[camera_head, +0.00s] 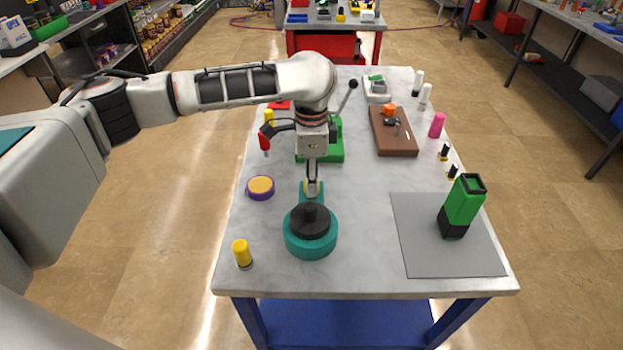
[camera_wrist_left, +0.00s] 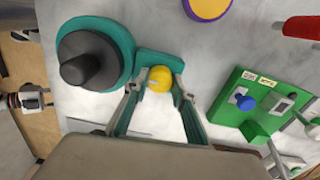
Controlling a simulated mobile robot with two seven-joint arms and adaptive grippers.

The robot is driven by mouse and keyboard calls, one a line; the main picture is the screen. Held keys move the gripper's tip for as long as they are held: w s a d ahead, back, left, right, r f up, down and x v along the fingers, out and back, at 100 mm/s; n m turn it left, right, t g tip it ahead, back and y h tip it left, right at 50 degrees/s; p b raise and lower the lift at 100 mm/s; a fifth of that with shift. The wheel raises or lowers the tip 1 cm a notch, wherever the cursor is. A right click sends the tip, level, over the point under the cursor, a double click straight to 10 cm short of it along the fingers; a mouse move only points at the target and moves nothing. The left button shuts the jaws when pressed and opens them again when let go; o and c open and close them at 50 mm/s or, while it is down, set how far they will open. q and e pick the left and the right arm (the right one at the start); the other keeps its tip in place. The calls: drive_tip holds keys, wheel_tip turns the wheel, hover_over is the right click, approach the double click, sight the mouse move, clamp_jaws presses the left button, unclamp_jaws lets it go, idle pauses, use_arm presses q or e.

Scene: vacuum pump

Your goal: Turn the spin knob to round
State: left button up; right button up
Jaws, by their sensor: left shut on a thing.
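A teal round unit (camera_head: 311,244) with a black stepped top (camera_head: 311,220) stands near the front of the table. A short teal block extends from it and carries a yellow round knob (camera_head: 312,187). My left gripper (camera_head: 312,183) points down at this block. In the left wrist view the fingers straddle the yellow knob (camera_wrist_left: 159,79), and my left gripper is shut there; finger contact is partly hidden. A green panel (camera_wrist_left: 237,95) with a blue knob (camera_wrist_left: 246,103) and small labels, too small to read, lies to the right. My right gripper is out of view.
A grey mat (camera_head: 414,250) with a green-black block (camera_head: 462,206) lies right. A brown board (camera_head: 398,145) is behind. The table centre-right is clear.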

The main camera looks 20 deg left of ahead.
use_arm(q)
drive_tip(key=m, duration=0.4)
drive_tip(key=shift+m, duration=0.3)
drive_tip(key=m, duration=0.4)
drive_tip(key=shift+m, duration=0.3)
drive_tip(key=m, duration=0.4)
drive_tip(key=shift+m, duration=0.3)
drive_tip(key=m, duration=0.4)
drive_tip(key=shift+m, duration=0.4)
drive_tip(key=o, duration=1.1)
wheel_tip(320, 180, up, 12)
